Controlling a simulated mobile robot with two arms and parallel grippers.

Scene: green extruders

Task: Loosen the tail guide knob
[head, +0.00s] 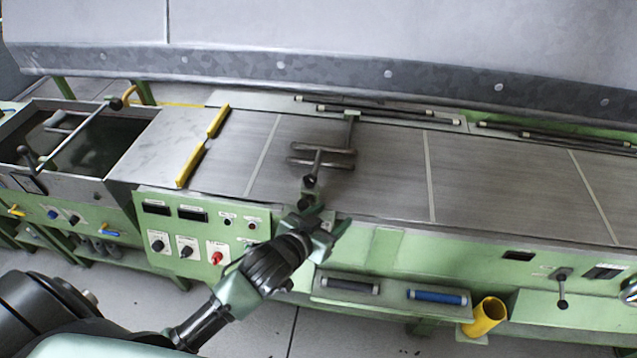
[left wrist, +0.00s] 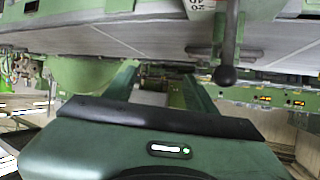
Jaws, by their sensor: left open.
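A metal guide (head: 320,160) with parallel bars stands on the long grey table. A dark round knob (head: 309,181) sits at its front end, near the table's front edge; I take this as the tail guide knob. In the left wrist view, a black ball-ended handle (left wrist: 225,74) hangs at upper right, seemingly the same part. My left gripper (head: 325,213) is open and empty, just in front of and below the knob, apart from it. In the left wrist view its fingers (left wrist: 162,88) reach forward, left of the ball end. My right gripper is not in view.
A water tank (head: 20,130) with another guide lies at left. Yellow bars (head: 203,147) cross the table. The green front panel has switches and a red knob (head: 217,257). A shelf with rollers (head: 437,298) and a yellow cup (head: 485,316) stand lower right.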

